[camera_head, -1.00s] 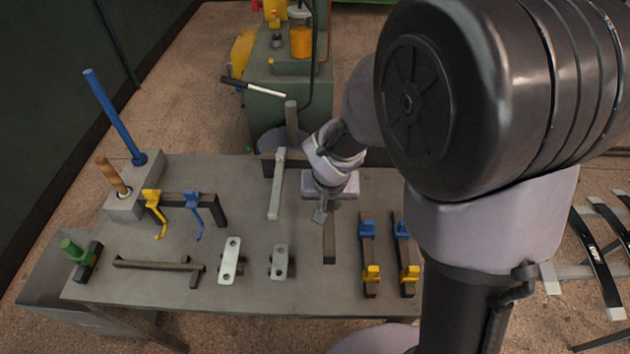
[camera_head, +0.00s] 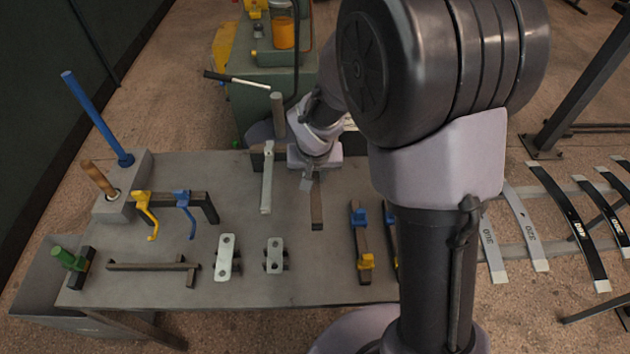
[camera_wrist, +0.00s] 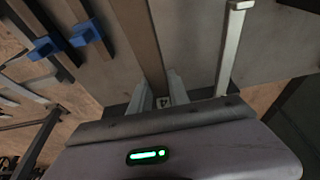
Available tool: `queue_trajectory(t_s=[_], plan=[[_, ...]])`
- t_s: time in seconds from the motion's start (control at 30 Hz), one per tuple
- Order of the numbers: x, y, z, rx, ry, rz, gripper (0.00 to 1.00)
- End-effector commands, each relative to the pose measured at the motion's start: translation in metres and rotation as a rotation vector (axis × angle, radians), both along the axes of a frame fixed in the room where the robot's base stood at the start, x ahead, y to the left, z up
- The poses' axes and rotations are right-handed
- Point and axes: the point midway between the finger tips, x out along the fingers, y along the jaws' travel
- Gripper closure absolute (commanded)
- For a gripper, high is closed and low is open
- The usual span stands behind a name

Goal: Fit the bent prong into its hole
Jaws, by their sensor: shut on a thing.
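My gripper (camera_head: 306,184) is over the back middle of the grey workbench, shut on a flat brown bar (camera_head: 317,208). The bar reaches from the jaws toward the front of the bench, with a darker near end. In the wrist view the brown bar (camera_wrist: 141,40) runs up from between the fingers (camera_wrist: 161,92), and a small pale tag shows there. Just left of it in the head view is a long light grey bar (camera_head: 267,182) with a squared end; a dark block (camera_head: 256,160) is beside its far end. I cannot tell which piece is the bent prong, and no hole for it is visible.
A green machine stands behind.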

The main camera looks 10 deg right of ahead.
Motion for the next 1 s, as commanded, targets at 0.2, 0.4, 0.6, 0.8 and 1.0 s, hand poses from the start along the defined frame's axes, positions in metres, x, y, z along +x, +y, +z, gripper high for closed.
queue_trajectory(t_s=[0.2, 0.4, 0.6, 0.8, 1.0], plan=[[0.022, -0.004, 0.002, 0.0, 0.0, 0.0, 1.0], [0.043, -0.009, 0.002, 0.0, -0.001, 0.0, 1.0], [0.063, -0.013, 0.002, 0.0, -0.001, 0.0, 1.0], [0.082, -0.016, 0.001, 0.0, 0.0, -0.001, 1.0], [0.093, -0.019, 0.001, 0.0, -0.001, 0.0, 1.0]])
